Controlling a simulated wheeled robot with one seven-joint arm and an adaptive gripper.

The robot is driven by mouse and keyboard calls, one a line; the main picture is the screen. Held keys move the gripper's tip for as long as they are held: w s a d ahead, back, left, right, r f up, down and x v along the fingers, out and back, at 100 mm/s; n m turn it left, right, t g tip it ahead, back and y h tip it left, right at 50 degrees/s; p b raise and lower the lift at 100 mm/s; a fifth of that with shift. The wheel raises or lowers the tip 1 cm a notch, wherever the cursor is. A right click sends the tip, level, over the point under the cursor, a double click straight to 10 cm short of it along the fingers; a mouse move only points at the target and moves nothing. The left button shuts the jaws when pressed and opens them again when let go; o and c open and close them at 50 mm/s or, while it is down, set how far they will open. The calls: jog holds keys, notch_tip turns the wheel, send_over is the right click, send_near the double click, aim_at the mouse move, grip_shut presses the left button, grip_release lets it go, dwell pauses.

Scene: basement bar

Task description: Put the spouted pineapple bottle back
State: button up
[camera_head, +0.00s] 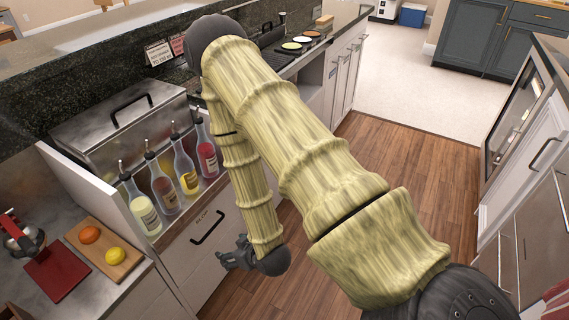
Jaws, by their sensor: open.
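Several clear spouted bottles stand in a row in the open-topped metal unit on the left. From near to far they hold pale cream (147,215), brownish (164,190), yellow (187,175) and red (206,157) contents. I cannot read their labels, so I cannot tell for sure which is the pineapple bottle; the yellow or the pale one could be. My gripper (229,262) is small and dark at the end of my arm, low in front of the unit's front panel. It is open and appears empty, apart from the bottles and below them.
A steel lidded bin (120,115) sits behind the bottles. A wooden board (103,248) with orange and yellow fruit and a red board (57,272) lie on the left counter. A black handle (208,228) sticks out of the front panel. Wooden floor (370,165) is clear to the right.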

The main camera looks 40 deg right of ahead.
jog(key=s+f+g, duration=0.4)
jog(key=s, duration=0.8)
jog(key=s+f+m+g+h, duration=0.1)
jog(key=s+f+g, duration=0.4)
jog(key=s, duration=0.7)
jog(key=shift+s+a+f+h, duration=0.3)
jog(key=shift+s, duration=0.1)
